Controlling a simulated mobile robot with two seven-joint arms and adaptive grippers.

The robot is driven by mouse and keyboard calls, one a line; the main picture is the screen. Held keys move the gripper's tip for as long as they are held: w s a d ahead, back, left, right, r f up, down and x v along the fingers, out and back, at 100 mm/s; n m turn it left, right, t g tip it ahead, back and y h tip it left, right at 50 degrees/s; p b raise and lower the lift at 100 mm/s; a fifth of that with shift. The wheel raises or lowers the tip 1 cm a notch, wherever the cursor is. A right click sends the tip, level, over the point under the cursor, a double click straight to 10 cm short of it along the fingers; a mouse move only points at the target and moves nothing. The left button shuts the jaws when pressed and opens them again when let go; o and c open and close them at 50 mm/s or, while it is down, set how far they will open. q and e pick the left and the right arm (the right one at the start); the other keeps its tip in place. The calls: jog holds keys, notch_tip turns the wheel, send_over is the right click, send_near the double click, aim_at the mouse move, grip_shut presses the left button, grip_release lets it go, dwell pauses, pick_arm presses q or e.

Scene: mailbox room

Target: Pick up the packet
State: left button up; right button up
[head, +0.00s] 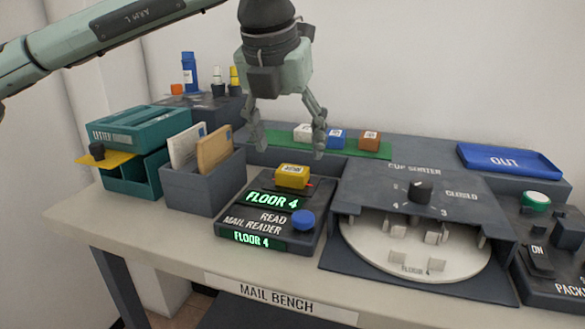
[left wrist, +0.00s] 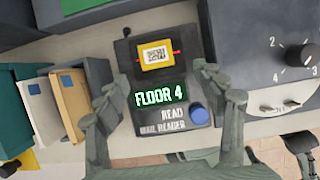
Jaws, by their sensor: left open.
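A small yellow packet (head: 292,176) with a white label lies on top of the dark mail reader (head: 275,208), behind its green "FLOOR 4" display. The packet also shows in the left wrist view (left wrist: 158,54), near the top middle, with its printed label facing up. My left gripper (head: 287,142) is open and empty above the packet, fingers pointing down. In the left wrist view my left gripper's fingers (left wrist: 160,88) are apart, on either side of the mail reader.
A grey holder (head: 203,188) with envelopes and a teal letter box (head: 128,180) stand left of the reader. A sorter (head: 420,190) with a dial and round tray stands right. Small blocks (head: 337,138) sit on a green strip behind. A blue OUT tray (head: 510,160) is back right.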

aim_at(292, 171)
pick_arm(q)
jog(key=shift+w+f, duration=0.15)
jog(key=shift+f, duration=0.55)
jog(key=x, duration=0.5)
jog(key=shift+w+a+r+p, duration=0.1)
jog(key=shift+w+a+p, duration=0.05)
jog(key=shift+w+p, duration=0.15)
jog(key=c, duration=1.3)
pick_arm(e)
jog(key=shift+s+d+f+g, duration=0.4)
jog(key=shift+s+d, duration=0.05)
jog(key=shift+s, duration=0.25)
pick_arm(q)
jog(key=shift+o, duration=0.2)
jog(key=shift+r, duration=0.15)
